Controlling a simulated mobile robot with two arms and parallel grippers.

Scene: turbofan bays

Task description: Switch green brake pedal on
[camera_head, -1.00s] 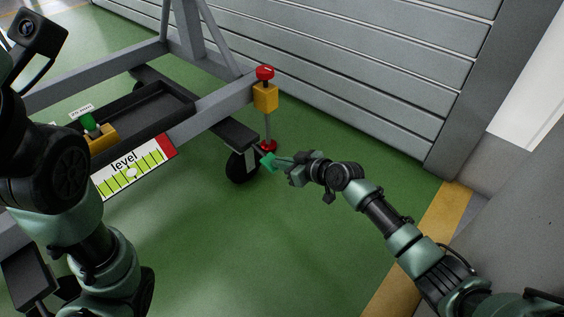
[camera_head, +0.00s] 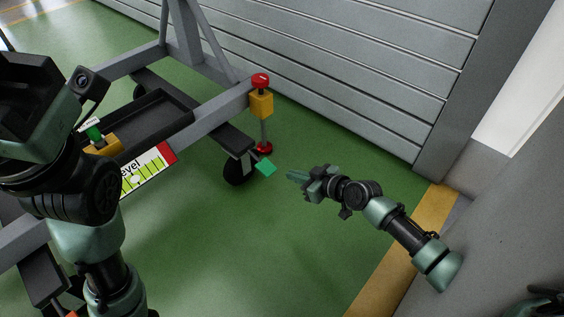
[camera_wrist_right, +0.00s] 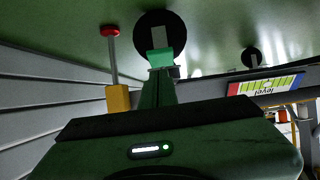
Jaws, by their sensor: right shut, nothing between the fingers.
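The green brake pedal (camera_head: 265,167) sticks out from the black caster wheel (camera_head: 236,172) at the near right corner of the grey stand, and its plate slopes downward. My right gripper (camera_head: 291,175) is shut and empty, a short way right of the pedal and apart from it, pointing left toward it. In the right wrist view, the pedal (camera_wrist_right: 160,58) shows just beyond the tips of my shut fingers (camera_wrist_right: 158,80), in front of the wheel (camera_wrist_right: 160,30). My left arm fills the left side of the head view; its fingertips do not show.
A red and yellow support jack (camera_head: 262,103) stands beside the caster, close behind the pedal. The grey stand frame (camera_head: 205,125) carries a level label (camera_head: 150,172). A grey shutter wall (camera_head: 370,80) is behind. Green floor (camera_head: 260,240) in front is clear.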

